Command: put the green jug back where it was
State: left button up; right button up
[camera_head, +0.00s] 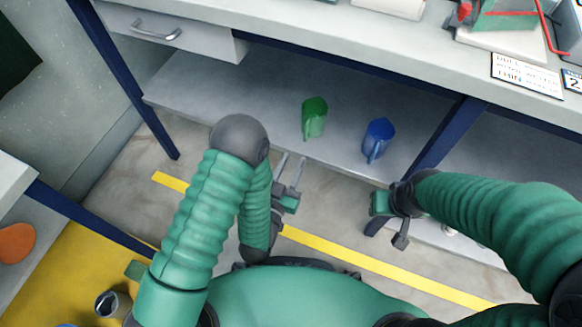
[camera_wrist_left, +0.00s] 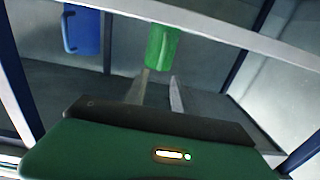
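The green jug (camera_head: 314,118) stands upright on the grey lower shelf (camera_head: 240,100) under the bench. It also shows in the left wrist view (camera_wrist_left: 162,48), beyond my fingers. My left gripper (camera_head: 292,158) is at the shelf's front edge, just short of the jug. Its two fingers are apart with nothing between them, and point toward the jug; they show in the left wrist view (camera_wrist_left: 160,76) too. My right gripper (camera_head: 386,208) is at the right, in front of the shelf; its fingers are not clear.
A blue jug (camera_head: 378,139) stands on the same shelf, right of the green one. A dark blue bench leg (camera_head: 437,135) rises right of it. A drawer (camera_head: 170,30) hangs above the shelf at the left. The shelf left of the green jug is clear.

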pick_arm(q)
jog(key=a+f+n+g+y, duration=0.1)
jog(key=a+g+y, duration=0.3)
jog(key=a+g, duration=0.45)
jog(key=s+a+r+n+g, duration=0.1)
jog(key=s+a+g, duration=0.2)
jog(key=s, duration=0.3)
jog(key=s+a+r+n+g+y, duration=0.1)
jog(key=s+a+r+g, duration=0.1)
jog(key=s, duration=0.5)
jog(key=a+g, duration=0.1)
jog(key=a, duration=0.1)
jog(key=shift+a, duration=0.4)
pick_arm(e)
jog(key=shift+f, duration=0.65)
pick_arm(q)
jog(key=shift+r, duration=0.15)
pick_arm(e)
jog(key=shift+r, duration=0.1)
